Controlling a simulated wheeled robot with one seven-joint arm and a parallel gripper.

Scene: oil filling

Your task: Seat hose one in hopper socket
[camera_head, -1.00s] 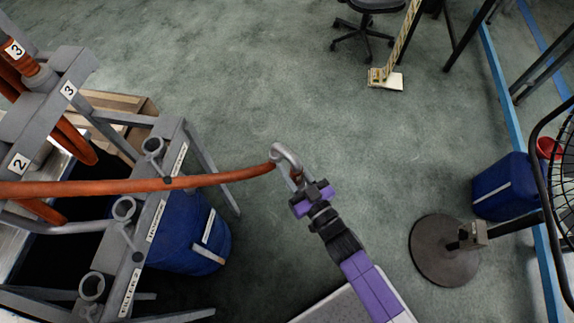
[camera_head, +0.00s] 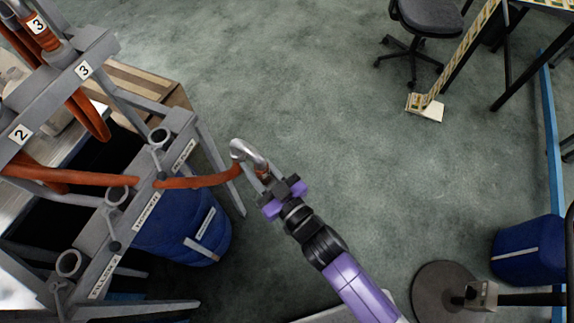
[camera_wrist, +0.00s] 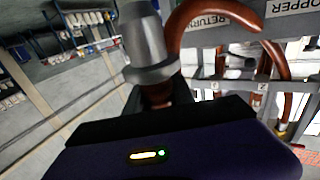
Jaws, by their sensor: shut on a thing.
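The metal fitting fills the upper middle of the wrist view (camera_wrist: 150,45). The orange hose (camera_head: 205,181) runs left from it across the rack. The hopper socket is the middle grey ring (camera_head: 127,191) on the rack's sloping rail, by the label HOPPER (camera_head: 146,211). The held end is right of this ring and apart from it. The hose's number is not readable.
The RETURN ring (camera_head: 168,131) is above the hopper ring and another labelled ring (camera_head: 80,258) is below. A blue drum (camera_head: 180,228) stands under the rail. Hoses marked 2 and 3 hang at the upper left. Open carpet (camera_head: 310,100) lies right of the rack.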

